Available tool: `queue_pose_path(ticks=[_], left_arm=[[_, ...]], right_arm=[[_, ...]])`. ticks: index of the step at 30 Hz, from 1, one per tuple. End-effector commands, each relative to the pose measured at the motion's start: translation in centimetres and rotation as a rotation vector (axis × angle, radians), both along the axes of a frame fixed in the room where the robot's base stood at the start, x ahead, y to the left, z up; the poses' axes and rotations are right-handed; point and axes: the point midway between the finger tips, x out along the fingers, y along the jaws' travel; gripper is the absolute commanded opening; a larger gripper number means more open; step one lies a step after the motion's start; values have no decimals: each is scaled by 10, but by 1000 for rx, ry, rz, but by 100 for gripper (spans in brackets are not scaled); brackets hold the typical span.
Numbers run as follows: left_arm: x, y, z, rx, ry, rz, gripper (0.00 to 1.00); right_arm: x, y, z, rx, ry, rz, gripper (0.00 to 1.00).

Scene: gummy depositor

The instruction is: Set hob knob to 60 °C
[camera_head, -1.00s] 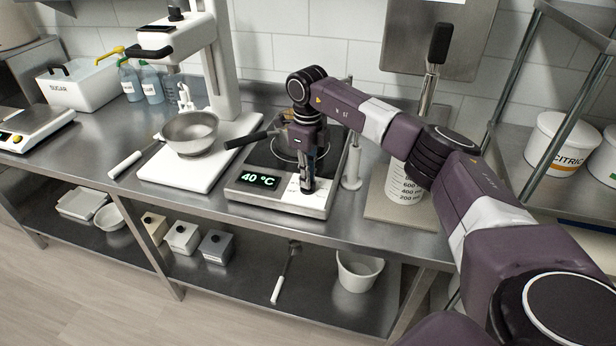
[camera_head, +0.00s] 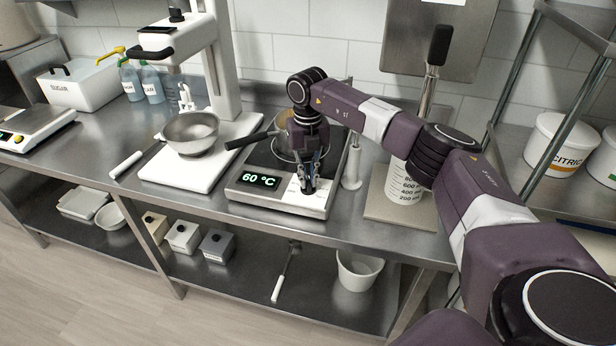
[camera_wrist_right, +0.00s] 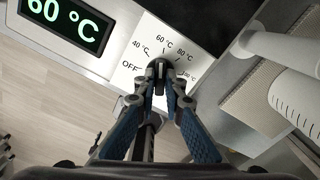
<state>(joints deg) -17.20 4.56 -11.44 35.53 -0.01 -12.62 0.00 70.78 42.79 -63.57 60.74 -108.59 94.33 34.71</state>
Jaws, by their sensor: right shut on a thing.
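The hob (camera_head: 270,198) stands on the steel counter, and its display (camera_head: 261,180) reads 60 °C. It also reads 60 °C in the right wrist view (camera_wrist_right: 68,22). The dial plate (camera_wrist_right: 140,48) shows marks for OFF, 40 °C, 60 °C, 80 °C and a higher one partly covered. My right gripper (camera_head: 308,188) points down at the hob's front right corner. In the right wrist view its fingertips (camera_wrist_right: 161,72) are closed around the hob knob, which they mostly hide. My left gripper is not in view.
A pan (camera_head: 252,141) with a dark handle sits on the hob behind my gripper. A metal bowl (camera_head: 190,133) on a white stand is to the left. A measuring jug (camera_head: 402,187) stands on a board to the right. The counter's front edge runs close before the hob.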

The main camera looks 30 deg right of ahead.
Motion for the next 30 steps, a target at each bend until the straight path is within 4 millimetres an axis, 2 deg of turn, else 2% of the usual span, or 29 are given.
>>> queue_pose_path(ticks=[9,23,24,28,30], left_arm=[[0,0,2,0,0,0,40],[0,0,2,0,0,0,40],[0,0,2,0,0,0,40],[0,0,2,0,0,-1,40],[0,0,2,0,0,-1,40]], right_arm=[[2,-1,3,0,-8,-99,0],[3,-1,3,-1,-9,-112,0],[3,-1,3,-1,-9,-112,10],[2,-1,2,0,-8,-111,25],[2,-1,2,0,-5,-111,27]])
